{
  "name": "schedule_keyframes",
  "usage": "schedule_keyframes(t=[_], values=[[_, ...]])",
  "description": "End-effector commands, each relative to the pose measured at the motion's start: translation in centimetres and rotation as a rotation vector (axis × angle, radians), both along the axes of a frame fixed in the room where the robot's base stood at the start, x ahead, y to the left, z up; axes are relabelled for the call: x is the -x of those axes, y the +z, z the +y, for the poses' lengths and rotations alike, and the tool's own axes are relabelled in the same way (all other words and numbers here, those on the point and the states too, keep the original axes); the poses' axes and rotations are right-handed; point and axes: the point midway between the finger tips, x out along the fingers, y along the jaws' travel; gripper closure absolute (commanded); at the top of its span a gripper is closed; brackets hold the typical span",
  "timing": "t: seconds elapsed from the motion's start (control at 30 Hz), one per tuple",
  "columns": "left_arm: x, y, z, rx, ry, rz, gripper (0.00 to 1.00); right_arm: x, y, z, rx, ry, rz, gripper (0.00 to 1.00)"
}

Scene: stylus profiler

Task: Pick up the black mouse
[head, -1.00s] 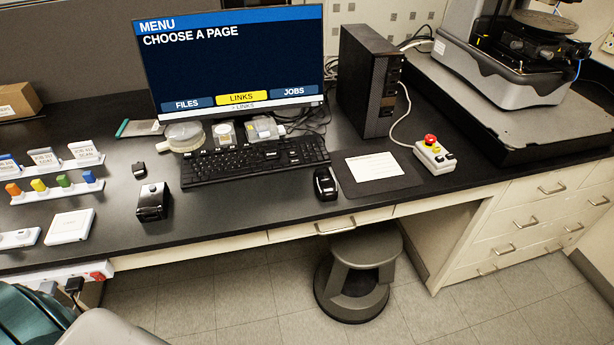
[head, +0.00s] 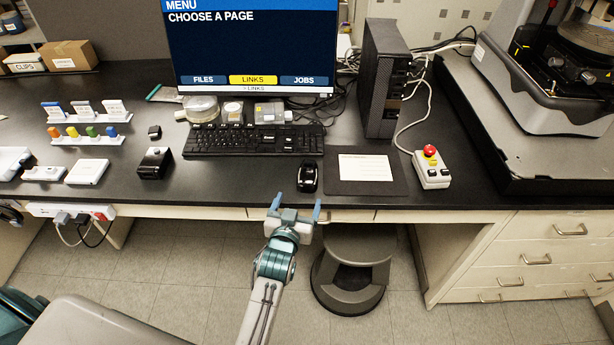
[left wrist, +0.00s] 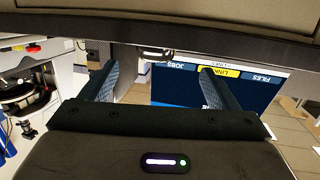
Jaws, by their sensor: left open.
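In the left wrist view, which is upside down, a small dark shape that looks like the mouse (left wrist: 153,54) shows between the fingers. My left gripper (head: 296,205) is open and empty at the front edge of the bench, just short of the mouse. Its two blue fingers (left wrist: 160,78) point toward the bench. The mouse is apart from the fingers. My right gripper is not in view.
The keyboard (head: 254,140) lies behind and left of the mouse. The mat (head: 366,187) with a white card (head: 364,168) is close on its right. A control box with a red button (head: 431,168) stands farther right. A black box (head: 155,163) sits left. A stool (head: 350,271) stands below the bench.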

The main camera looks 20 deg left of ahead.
Motion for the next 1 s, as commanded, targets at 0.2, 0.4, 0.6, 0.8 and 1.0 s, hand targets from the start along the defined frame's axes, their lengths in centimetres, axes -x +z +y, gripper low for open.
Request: schedule_keyframes(t=[0.2,0.4,0.6,0.8,1.0], values=[[-3.4,-0.9,0.3,-0.001,0.0,-0.002,0.18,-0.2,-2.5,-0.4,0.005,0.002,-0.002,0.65],[-4.8,-0.8,0.4,-0.001,0.0,-0.001,0.18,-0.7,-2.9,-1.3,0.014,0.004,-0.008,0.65],[-7.4,-0.9,0.5,-0.002,0.0,-0.003,0.18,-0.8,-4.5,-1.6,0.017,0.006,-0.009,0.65],[-9.5,-1.0,0.6,-0.002,-0.001,0.0,0.18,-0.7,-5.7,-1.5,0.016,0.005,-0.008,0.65],[-9.7,-0.9,0.6,-0.001,-0.001,0.002,0.18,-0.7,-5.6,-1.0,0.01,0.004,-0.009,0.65]])
